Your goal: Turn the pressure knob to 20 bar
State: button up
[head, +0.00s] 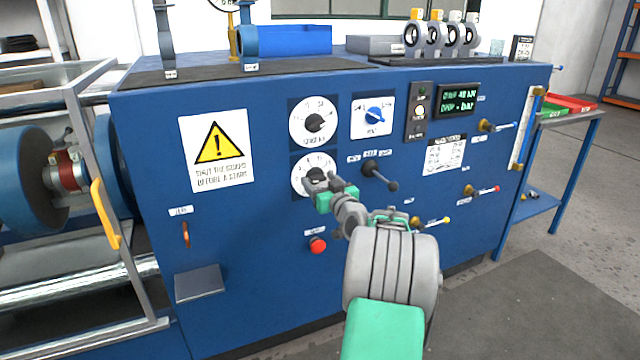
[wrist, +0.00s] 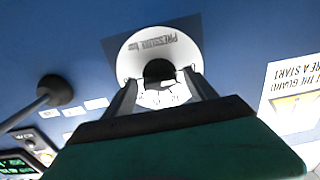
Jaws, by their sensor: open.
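The pressure knob is a dark knob (wrist: 159,71) on a white round dial (wrist: 137,48) marked "PRESSURE bar", seen upside down in the wrist view. In the head view this dial (head: 299,178) is the lower of two on the blue panel, partly covered by my gripper (head: 317,182). In the wrist view my gripper (wrist: 160,83) is open, with one finger on each side of the knob and its tips close to the dial. I cannot tell whether the fingers touch the knob. The pointer and most numbers are too small or hidden to read.
Another dial (head: 314,122) sits just above, with a blue knob (head: 375,114) beside it. A black lever (head: 380,175) sticks out to the right, and a red button (head: 318,245) is below. A green-lettered display (head: 458,99) is at upper right.

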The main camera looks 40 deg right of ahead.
jog(key=c, duration=1.4)
